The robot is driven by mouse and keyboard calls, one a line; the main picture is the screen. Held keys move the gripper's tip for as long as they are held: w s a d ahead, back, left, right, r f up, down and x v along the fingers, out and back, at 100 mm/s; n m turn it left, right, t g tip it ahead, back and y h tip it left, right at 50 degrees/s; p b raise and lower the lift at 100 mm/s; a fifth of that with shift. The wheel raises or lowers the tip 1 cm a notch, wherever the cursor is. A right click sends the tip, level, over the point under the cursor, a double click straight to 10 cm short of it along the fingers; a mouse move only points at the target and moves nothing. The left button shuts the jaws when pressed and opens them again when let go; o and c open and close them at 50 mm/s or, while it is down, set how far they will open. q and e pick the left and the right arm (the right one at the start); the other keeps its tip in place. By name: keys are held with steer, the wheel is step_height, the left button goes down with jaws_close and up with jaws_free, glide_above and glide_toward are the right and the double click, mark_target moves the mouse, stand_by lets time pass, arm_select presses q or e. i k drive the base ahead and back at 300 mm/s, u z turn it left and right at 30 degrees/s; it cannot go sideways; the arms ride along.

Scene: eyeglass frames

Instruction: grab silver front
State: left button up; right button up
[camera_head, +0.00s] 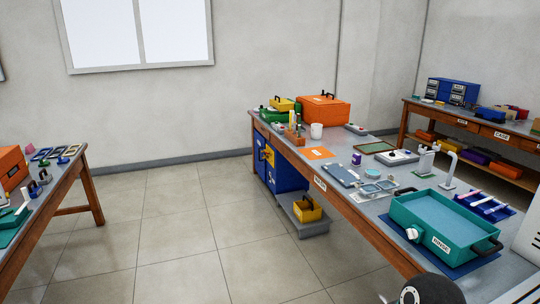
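No silver front can be made out with certainty at this distance. A pale piece with two lens-like shapes (379,187) lies on the middle workbench (345,208), behind the teal basin; I cannot tell if it is the silver front. Small frame-like pieces (42,154) in blue and yellow tones lie on the left table, too small to tell apart. A dark rounded part of mine shows at the bottom edge, right of centre. Neither gripper can be made out.
A teal basin (440,218) labelled RINSE stands on the middle bench's near end. Orange (323,109) and green cases stand at its far end. A grey step with a yellow bin (307,210) sits on the floor beside it. The tiled floor (180,220) between the tables is clear.

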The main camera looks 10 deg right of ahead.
mark_target(366, 189)
steer(key=z, duration=0.2)
steer(key=i, duration=1.4)
steer(key=z, duration=0.55)
steer(key=i, duration=1.4)
steer(key=z, duration=0.35)
